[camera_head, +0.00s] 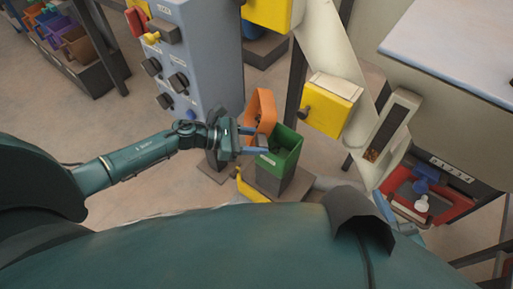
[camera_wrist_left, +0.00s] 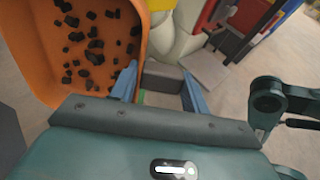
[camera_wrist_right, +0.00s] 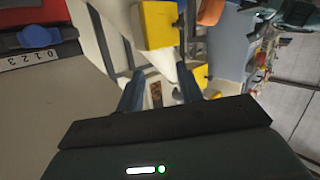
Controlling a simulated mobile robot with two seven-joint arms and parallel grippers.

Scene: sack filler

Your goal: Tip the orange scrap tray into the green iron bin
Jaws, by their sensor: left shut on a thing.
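The orange scrap tray (camera_head: 262,108) is held up just behind the green iron bin (camera_head: 287,150) and looks tilted. Its inside, with several black scraps lying in it, shows in the left wrist view (camera_wrist_left: 35,60). The bin's inside is partly visible from above. My right gripper (camera_wrist_right: 160,88) is open with nothing between its fingers, away to the right.
A grey control cabinet (camera_head: 205,60) with black knobs stands behind my left gripper. A pale chute with a yellow box (camera_head: 330,105) is right of the bin. A white-topped table (camera_head: 455,50) is at the right. Several coloured bins (camera_head: 75,45) stand far left.

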